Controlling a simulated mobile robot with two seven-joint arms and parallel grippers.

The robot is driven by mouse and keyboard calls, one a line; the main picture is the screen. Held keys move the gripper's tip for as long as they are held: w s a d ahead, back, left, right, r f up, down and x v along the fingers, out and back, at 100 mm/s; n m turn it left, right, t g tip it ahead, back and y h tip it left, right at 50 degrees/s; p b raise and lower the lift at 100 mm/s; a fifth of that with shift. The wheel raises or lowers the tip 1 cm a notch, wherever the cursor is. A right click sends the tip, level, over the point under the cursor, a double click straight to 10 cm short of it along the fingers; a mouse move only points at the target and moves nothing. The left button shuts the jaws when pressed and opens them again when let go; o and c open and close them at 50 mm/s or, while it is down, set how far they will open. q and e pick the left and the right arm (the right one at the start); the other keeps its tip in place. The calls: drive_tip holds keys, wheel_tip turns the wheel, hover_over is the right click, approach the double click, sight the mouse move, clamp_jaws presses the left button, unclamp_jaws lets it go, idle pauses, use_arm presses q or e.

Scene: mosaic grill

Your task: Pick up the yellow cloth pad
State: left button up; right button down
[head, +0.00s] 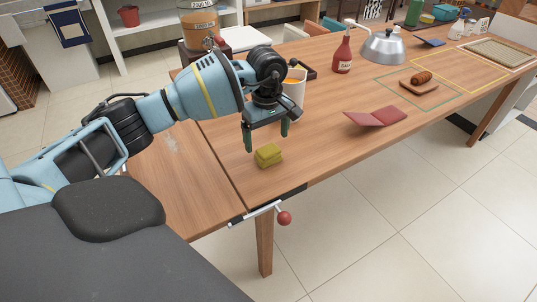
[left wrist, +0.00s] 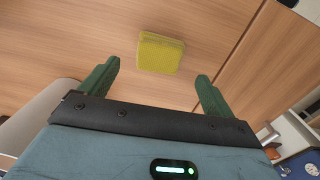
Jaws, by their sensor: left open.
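The yellow cloth pad (head: 269,155) lies on the wooden table near its front edge in the head view. It looks like a small, thick, folded block. In the left wrist view the pad (left wrist: 160,53) lies on the wood beyond the fingertips, between the lines of the two fingers. My left gripper (head: 266,141) is open and empty, with green fingers pointing down, above and just behind the pad. Its spread fingers also show in the left wrist view (left wrist: 157,75). They do not touch the pad. My right gripper is in neither view.
A white container (head: 294,88) stands close behind my left gripper. A red folded item (head: 376,117) lies to the right. The wood around the pad is clear.

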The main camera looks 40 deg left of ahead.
sight(268, 150)
use_arm(q)
drive_tip(key=f, duration=0.5)
drive_tip(key=shift+d, duration=0.2)
drive_tip(key=c, duration=1.1)
drive_tip(key=shift+o, duration=0.2)
drive_tip(key=shift+r, duration=0.55)
wheel_tip(268, 150, up, 2)
drive_tip(key=shift+r, duration=0.1)
drive_tip(key=s+d, duration=0.1)
drive_tip(key=s, duration=0.4)
drive_tip(key=s+d+r, duration=0.1)
drive_tip(key=s, duration=0.4)
drive_tip(key=s+d, duration=0.2)
drive_tip(key=s, duration=0.3)
drive_tip(key=shift+s+d+r, duration=0.1)
drive_tip(key=shift+s+r, duration=0.15)
drive_tip(key=shift+r, duration=0.05)
